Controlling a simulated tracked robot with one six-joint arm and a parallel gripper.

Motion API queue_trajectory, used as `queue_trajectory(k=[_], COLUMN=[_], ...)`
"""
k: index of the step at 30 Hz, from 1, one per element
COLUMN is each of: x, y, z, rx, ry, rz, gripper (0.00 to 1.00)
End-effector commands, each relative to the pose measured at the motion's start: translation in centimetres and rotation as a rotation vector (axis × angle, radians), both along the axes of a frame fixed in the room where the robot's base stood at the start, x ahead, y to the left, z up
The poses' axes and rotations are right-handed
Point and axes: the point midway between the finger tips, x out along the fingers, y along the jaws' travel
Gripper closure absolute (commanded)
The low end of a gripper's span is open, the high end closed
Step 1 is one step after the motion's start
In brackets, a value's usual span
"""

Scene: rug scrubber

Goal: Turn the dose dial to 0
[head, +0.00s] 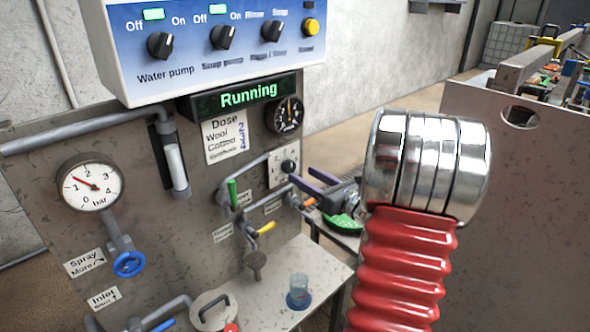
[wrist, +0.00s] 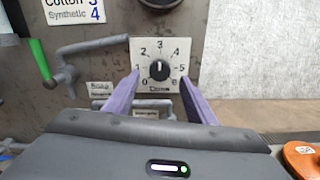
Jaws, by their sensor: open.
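The dose dial is a black round knob (head: 289,166) on a white square plate on the panel. In the wrist view the knob (wrist: 159,70) sits among the numbers 0 to about 6, and its white mark points up, towards 3. The 0 is at the lower left of the plate. My gripper (head: 302,179) is open, with its two purple fingers in front of the dial. In the wrist view my gripper (wrist: 159,80) has one finger to each side of the knob, apart from it; I cannot tell the depth gap.
A green-handled lever (head: 232,192) and its pipe are left of the dial, and a yellow-handled valve (head: 266,229) is lower. A dose card (head: 225,138) and a black gauge (head: 288,115) are above. The display (head: 248,95) reads Running. A blue beaker (head: 299,291) stands on the shelf below.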

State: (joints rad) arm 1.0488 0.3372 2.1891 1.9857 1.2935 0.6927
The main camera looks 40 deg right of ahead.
Motion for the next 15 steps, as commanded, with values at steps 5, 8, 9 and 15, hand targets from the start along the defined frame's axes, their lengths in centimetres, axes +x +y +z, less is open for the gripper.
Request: queue_trajectory(k=[5, 8, 9, 15], x=[2.8, 4.1, 4.6, 5.7], y=[0.2, 0.2, 0.2, 0.2], z=[0.0, -0.1, -0.1, 0.0], rx=[0.0, 0.001, 0.001, 0.0], ry=[0.0, 0.001, 0.0, 0.001], rz=[0.002, 0.002, 0.002, 0.0], gripper=[0.49, 0.49, 0.49, 0.49])
